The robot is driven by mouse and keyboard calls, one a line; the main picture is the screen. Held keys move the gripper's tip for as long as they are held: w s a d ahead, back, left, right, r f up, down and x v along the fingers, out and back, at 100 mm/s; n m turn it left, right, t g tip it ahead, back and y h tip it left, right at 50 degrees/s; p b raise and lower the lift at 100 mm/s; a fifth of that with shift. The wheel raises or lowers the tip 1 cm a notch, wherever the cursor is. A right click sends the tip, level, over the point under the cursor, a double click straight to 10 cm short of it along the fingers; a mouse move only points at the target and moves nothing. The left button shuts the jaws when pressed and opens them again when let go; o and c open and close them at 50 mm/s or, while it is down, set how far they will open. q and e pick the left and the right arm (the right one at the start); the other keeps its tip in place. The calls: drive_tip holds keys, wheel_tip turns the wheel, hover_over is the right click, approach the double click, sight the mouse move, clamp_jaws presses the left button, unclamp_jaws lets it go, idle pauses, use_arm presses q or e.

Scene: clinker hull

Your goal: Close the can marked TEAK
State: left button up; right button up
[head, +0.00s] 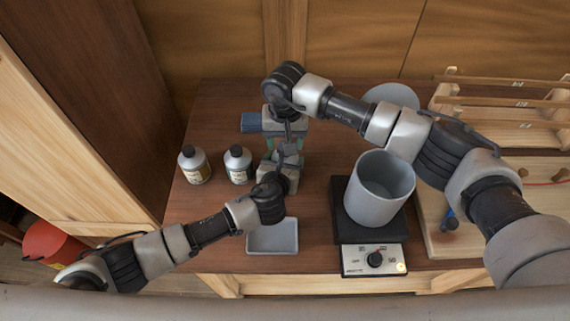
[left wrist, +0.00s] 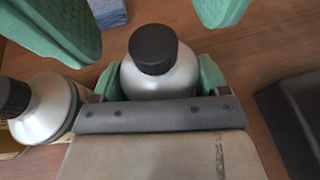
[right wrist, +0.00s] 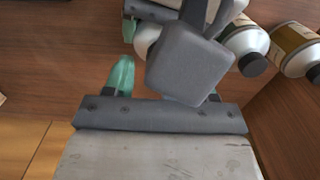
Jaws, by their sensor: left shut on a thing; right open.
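My left gripper (head: 280,160) is shut on a silver can (left wrist: 160,78) with a black cap (left wrist: 153,48). The can stands between its green fingers, and the cap sits on its top. I cannot tell how tight the cap is. No readable label shows on this can. My right gripper is open above it; its two green fingers (left wrist: 225,8) show apart in the left wrist view. In the head view the arms mostly cover the held can.
Two more black-capped cans (head: 195,165) (head: 238,165) stand to the left, labels unreadable. A grey tray (head: 273,249) lies in front. A grey pot (head: 378,205) stands on a black hotplate (head: 374,258) to the right. A blue block (head: 251,122) lies behind; a wooden rack (head: 500,100) stands back right.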

sight(294, 159)
drive_tip(key=shift+f, duration=1.25)
drive_tip(key=shift+c, duration=0.5)
drive_tip(key=c, duration=0.9)
drive_tip(key=m, duration=0.6)
drive_tip(key=shift+m, duration=0.3)
drive_tip(key=o, duration=1)
drive_tip(key=shift+r, duration=0.1)
